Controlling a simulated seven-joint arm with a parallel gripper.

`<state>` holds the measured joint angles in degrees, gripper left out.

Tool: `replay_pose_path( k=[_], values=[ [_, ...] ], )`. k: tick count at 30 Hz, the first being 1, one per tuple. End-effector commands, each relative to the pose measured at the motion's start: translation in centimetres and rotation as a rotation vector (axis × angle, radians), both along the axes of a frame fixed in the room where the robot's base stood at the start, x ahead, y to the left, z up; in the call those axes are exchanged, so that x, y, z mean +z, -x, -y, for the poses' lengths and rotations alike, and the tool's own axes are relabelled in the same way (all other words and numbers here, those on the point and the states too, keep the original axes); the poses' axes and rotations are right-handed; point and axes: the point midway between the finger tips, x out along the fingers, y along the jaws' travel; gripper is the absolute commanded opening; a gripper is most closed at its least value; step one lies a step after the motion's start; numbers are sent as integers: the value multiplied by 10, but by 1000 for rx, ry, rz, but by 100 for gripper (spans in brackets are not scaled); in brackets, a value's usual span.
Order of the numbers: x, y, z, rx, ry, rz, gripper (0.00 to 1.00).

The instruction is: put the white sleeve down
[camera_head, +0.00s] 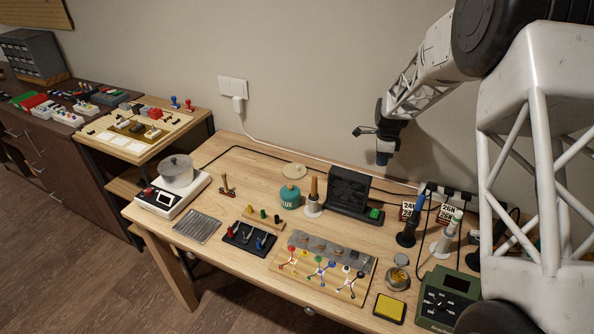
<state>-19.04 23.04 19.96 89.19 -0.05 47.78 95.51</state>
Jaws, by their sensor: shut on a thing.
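My gripper (384,156) hangs above the back of the workbench, to the right of and above the black upright block. It points down and is shut, well clear of the bench top. What it holds is too small and dark to make out. I cannot pick out the white sleeve for certain. A white holder (313,208) with a tan-handled tool stands beside the green flux jar. Another white holder (441,246) with a pale, green-marked tool stands at the right, near the power strip.
The wooden workbench (225,163) has free room at the back left. A dark iron holder (406,237), a yellow sponge (389,308) and a green soldering station (447,297) crowd the right. A parts board (349,291) lies in front.

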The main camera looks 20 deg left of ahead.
Motion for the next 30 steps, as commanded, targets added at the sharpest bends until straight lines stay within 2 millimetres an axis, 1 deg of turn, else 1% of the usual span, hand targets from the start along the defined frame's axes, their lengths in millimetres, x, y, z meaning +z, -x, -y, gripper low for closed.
replay_pose_path(
  k=[1, 5, 6, 10, 16, 21, 27, 30],
  values=[
    [0, 1, -14, 2, 0, 1, 0],
    [2, 6, -53, -1, 0, 2, 0],
    [2, 8, -65, -3, 0, 2, 0],
    [4, 16, -105, -8, -1, 3, 0],
    [6, 32, -167, -16, -1, 5, 0],
    [8, 49, -219, -22, -1, 6, 0],
    [10, 71, -274, -30, -2, 8, 0],
    [11, 80, -294, -33, -2, 8, 0]
  ],
)
